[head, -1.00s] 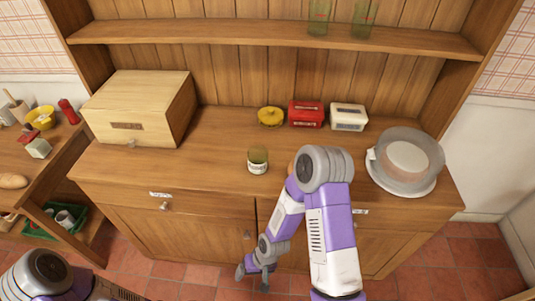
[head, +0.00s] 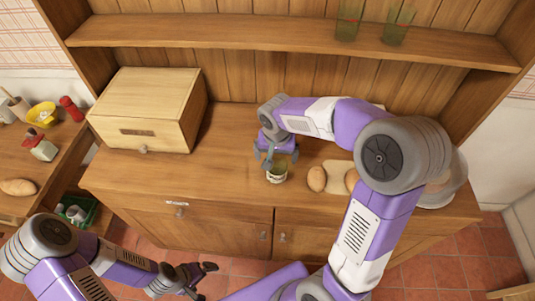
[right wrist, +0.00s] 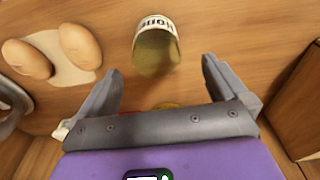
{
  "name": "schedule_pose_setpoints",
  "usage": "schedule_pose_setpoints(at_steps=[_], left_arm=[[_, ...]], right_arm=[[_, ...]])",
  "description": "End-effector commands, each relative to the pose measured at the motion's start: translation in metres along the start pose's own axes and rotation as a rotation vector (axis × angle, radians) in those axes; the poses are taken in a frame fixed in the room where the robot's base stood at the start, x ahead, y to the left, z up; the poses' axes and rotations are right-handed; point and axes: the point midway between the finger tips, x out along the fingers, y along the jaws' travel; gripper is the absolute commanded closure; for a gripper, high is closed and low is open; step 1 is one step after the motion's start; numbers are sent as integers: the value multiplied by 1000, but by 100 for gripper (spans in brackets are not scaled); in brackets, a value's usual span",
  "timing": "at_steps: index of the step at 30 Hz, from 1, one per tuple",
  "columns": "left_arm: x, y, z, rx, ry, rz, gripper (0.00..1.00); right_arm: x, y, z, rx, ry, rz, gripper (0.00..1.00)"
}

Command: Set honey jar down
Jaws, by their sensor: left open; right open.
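The honey jar (head: 277,174), greenish-gold with a white label, stands on the wooden counter (head: 225,170) of the dresser. In the right wrist view the jar (right wrist: 157,50) shows its "Hone…" lettering. My right gripper (head: 275,158) is open just behind and above the jar. In the right wrist view its two spread fingers (right wrist: 162,75) point toward the jar, which appears between and slightly beyond the tips; I see no finger closed on it. My left gripper (head: 205,282) is open and empty, low in front of the dresser.
Bread rolls (head: 317,179) lie on a pale board right of the jar; they also show in the right wrist view (right wrist: 28,58). A wooden bread box (head: 150,110) stands at the left. My right arm hides much of the counter's right side. Counter between box and jar is clear.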

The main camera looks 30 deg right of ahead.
Motion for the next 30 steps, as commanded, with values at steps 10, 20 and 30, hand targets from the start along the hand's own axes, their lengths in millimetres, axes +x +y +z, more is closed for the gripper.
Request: schedule_pose_setpoints(at_steps=[10, 20, 30], left_arm=[[9, -4, 0, -1, -2, 0, 0], [18, -7, 0, 0, -1, 0, 0], [17, -7, 0, 0, -1, 0, 0]], right_arm=[[36, 3, 2, -2, -4, 2, 0], [76, 6, 2, -1, -3, 0, 0], [76, 6, 2, -1, -2, -1, 15]])
